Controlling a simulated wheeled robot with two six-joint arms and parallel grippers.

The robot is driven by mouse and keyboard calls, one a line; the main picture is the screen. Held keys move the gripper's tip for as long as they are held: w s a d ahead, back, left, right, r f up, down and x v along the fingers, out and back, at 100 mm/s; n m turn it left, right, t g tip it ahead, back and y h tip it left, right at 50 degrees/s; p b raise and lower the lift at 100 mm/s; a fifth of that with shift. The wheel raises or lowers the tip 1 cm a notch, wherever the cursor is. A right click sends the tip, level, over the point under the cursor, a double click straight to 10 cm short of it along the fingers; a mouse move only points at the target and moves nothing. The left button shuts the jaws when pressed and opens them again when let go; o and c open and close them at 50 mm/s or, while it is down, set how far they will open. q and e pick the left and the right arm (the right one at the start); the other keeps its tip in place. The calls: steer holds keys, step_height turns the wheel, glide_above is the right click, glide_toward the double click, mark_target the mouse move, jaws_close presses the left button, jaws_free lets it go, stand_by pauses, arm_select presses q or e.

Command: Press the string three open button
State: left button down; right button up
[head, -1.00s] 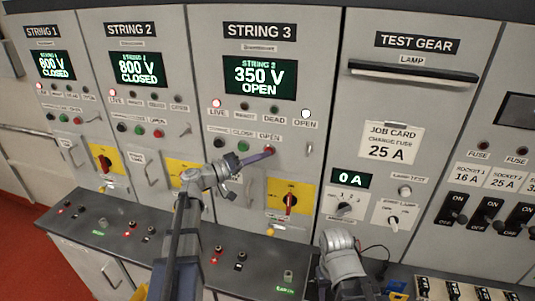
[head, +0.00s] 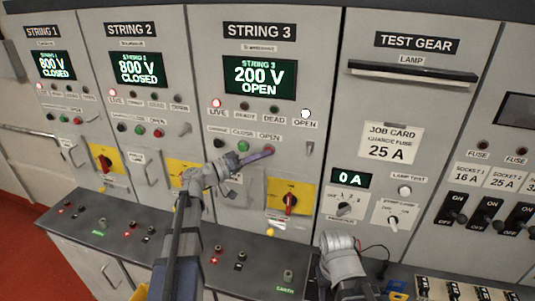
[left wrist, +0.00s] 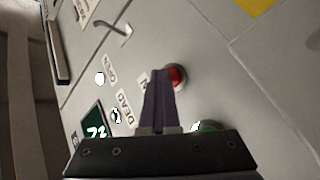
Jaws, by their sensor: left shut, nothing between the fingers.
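The STRING 3 panel has a display (head: 259,77) reading 200 V OPEN. Below it is a row of buttons, with a green one (head: 243,146) under CLOSE and the red open button (left wrist: 177,75) at the right end. My left gripper (head: 264,154) is shut and empty, its fingertips at the red button in the head view. In the left wrist view the closed fingers (left wrist: 160,75) overlap the button's edge; whether they touch it I cannot tell. The right arm shows at the bottom, but its fingers cannot be made out.
A yellow plate with a red rotary handle (head: 290,203) sits below the STRING 3 buttons. A small lever (head: 309,148) is right of the red button. A dark console ledge (head: 205,262) runs along the front. The TEST GEAR panel (head: 417,42) is to the right.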

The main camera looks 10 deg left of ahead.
arm_select(q)
steer(key=s, duration=0.6)
steer(key=shift+a, duration=0.15)
stand_by(0.3)
steer(key=shift+f, duration=0.1)
stand_by(0.3)
steer(key=s+d+f+m+g+y+b, duration=0.2)
steer(key=s+d+f+g, duration=0.3)
steer(key=d+f, duration=0.35)
steer(key=s+d+f+m+g+y+b, duration=0.15)
steer(key=s+d+f+g, duration=0.3)
steer(key=d+f, duration=0.45)
steer(key=s+a+f+g+y+b, duration=0.3)
steer(key=s+f+y+b, duration=0.1)
steer(key=s+f+y, duration=0.7)
step_height(320, 180, down, 3)
steer(key=shift+s+r+y, duration=0.1)
steer(key=shift+s+y, duration=0.3)
steer(key=shift+y, duration=0.05)
